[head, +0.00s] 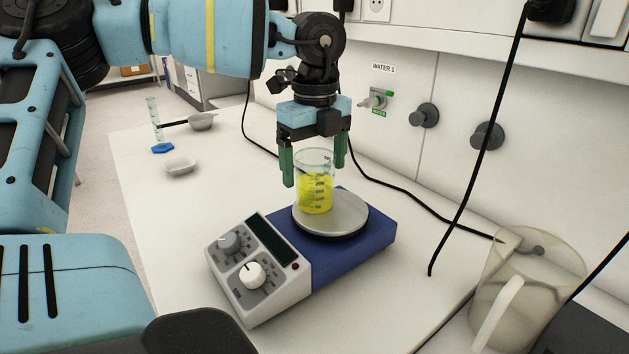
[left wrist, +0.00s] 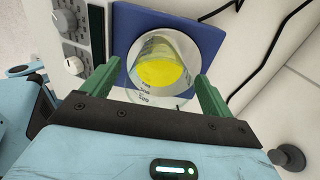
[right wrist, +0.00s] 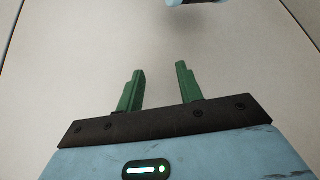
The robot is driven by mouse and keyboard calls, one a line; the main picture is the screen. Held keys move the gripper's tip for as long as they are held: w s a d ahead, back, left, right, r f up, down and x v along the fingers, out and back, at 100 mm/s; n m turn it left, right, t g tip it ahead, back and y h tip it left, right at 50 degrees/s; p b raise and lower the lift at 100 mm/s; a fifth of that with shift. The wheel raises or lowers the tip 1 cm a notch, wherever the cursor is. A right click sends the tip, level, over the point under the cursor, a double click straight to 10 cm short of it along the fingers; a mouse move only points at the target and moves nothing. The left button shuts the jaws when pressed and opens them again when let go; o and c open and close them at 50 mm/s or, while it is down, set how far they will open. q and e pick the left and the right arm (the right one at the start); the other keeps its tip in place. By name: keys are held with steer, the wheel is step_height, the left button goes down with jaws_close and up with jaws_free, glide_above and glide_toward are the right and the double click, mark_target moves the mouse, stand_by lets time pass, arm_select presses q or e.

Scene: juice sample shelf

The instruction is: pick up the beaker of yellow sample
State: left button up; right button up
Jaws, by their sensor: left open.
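The glass beaker of yellow sample (head: 315,192) stands upright on the round grey plate (head: 346,217) of a blue and white hotplate (head: 380,234). In the left wrist view the beaker (left wrist: 163,72) shows from above, between the two green fingers. My left gripper (head: 315,165) is open and points down over the beaker, with one finger on either side of its upper part. I cannot tell if a finger touches the glass. My right gripper (right wrist: 160,88) shows only in the right wrist view, its fingers apart with nothing between them.
A clear jug (head: 525,290) stands at the right front. A white dish (head: 180,166), a glass cylinder on a blue base (head: 162,148) and a spoon-like scoop (head: 201,121) are at the back left. Black cables cross the bench on the right.

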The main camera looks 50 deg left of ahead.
arm_select(q)
steer(key=shift+f, duration=0.5)
steer(key=c, duration=1.2)
steer(key=shift+r, duration=0.15)
steer(key=shift+r, duration=4.9)
